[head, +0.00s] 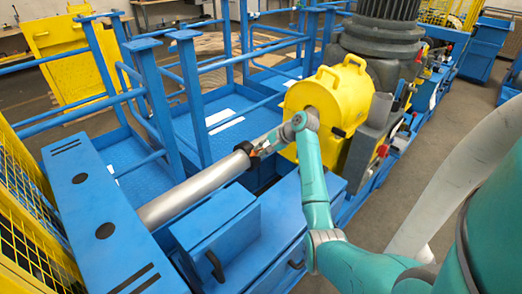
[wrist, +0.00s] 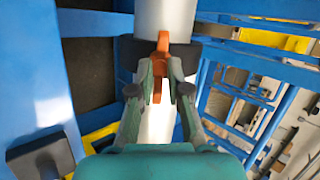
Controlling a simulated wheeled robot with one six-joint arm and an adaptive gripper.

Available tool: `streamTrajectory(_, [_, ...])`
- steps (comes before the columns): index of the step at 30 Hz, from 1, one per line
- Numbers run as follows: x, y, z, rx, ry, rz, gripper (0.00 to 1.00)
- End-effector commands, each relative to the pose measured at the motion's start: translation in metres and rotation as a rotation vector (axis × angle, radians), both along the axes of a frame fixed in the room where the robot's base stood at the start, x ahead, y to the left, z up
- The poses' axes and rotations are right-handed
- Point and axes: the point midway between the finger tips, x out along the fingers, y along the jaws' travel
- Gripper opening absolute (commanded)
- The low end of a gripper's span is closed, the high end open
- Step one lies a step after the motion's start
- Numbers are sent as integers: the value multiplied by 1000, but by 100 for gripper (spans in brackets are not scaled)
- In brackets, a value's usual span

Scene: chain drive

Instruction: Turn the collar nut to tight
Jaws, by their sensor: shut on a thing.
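The collar nut is a black ring (head: 243,149) around the silver shaft (head: 193,191) in the head view. In the wrist view the black ring (wrist: 127,58) circles the shaft (wrist: 166,17), and an orange tab (wrist: 163,42) stands up from it. My gripper (wrist: 162,88) is shut on the orange tab, one finger on each side. The fingers hide part of the ring and shaft. In the head view my gripper (head: 258,147) is at the shaft's right end, beside the yellow housing (head: 328,100). Any tight mark cannot be made out.
A blue cabinet (head: 250,252) with dark handles lies below the shaft. A blue beam (head: 92,215) stands at the left, next to yellow mesh (head: 22,215). Blue railings (head: 185,80) rise behind the shaft. A dark motor (head: 378,45) stands behind the yellow housing.

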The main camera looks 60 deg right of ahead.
Motion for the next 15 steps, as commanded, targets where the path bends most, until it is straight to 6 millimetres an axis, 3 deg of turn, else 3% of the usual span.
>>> streamTrajectory(6, [-1, 0, 0, -1, 1, -1, 0])
streamTrajectory(7, [-1, 0, 0, -1, 1, -1, 21])
streamTrajectory(9, [-1, -1, 0, -1, 1, -1, 39])
streamTrajectory(15, [0, 0, 0, -1, 1, 0, 41])
